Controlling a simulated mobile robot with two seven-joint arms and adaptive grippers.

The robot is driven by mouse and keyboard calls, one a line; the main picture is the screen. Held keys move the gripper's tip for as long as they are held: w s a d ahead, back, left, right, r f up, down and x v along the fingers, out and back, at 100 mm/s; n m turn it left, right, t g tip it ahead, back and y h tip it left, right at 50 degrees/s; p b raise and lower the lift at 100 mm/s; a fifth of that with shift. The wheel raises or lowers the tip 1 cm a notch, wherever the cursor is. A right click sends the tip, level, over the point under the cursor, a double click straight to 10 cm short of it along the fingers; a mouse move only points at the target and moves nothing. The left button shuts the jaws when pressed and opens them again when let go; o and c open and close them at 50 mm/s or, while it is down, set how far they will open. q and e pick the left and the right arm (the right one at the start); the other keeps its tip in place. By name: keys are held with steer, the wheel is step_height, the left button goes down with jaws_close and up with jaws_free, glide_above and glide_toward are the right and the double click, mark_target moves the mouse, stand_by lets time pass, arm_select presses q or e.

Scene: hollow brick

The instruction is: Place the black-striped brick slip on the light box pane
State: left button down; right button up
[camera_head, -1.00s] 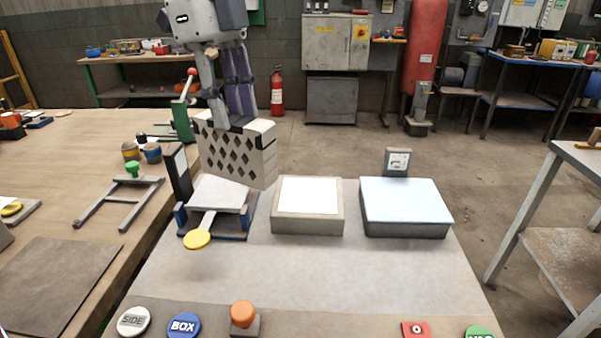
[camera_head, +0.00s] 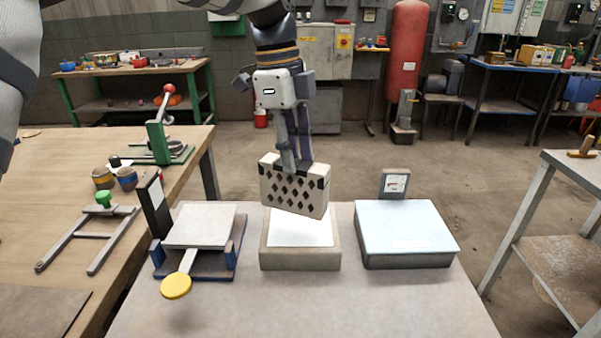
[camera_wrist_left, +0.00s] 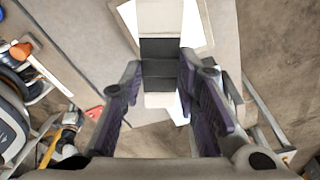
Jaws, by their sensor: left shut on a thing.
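The black-striped brick slip (camera_head: 294,188) is a cream block with black diamond marks on its face and dark bands at its top. My left gripper (camera_head: 298,164) is shut on its top edge and holds it upright, slightly turned. In the left wrist view a black band (camera_wrist_left: 159,62) of the slip shows between the fingers. The slip is over the back of the middle box (camera_head: 300,258), which has a bright white pane (camera_head: 300,235). Its lower edge seems above the pane; the gap is hard to judge. The right gripper is not in view.
Right of it is a larger box with a pale bluish top (camera_head: 403,228) and a small gauge (camera_head: 395,183) behind. Left is a blue-based stand with a grey plate (camera_head: 200,228) and yellow disc (camera_head: 176,286). The front of the table (camera_head: 330,305) is clear.

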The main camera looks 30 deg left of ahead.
mark_target(298, 161)
arm_select(q)
steer(key=f, duration=0.2)
steer(key=w+d+f, duration=0.1)
steer(key=shift+f, duration=0.35)
steer(key=shift+a+f, duration=0.1)
steer(key=shift+f, duration=0.2)
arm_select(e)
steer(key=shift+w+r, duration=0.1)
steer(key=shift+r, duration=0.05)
arm_select(q)
steer(key=c, duration=1.2)
jaws_free()
steer(key=shift+f, duration=0.15)
steer(key=r, duration=0.3)
steer(key=a+r, duration=0.1)
steer(key=r, duration=0.3)
steer(key=r+b, duration=0.1)
steer(key=r, duration=0.3)
steer(key=shift+a+r, duration=0.1)
steer(key=shift+a, duration=0.2)
steer(key=shift+s+r, duration=0.15)
steer(key=shift+r, duration=0.3)
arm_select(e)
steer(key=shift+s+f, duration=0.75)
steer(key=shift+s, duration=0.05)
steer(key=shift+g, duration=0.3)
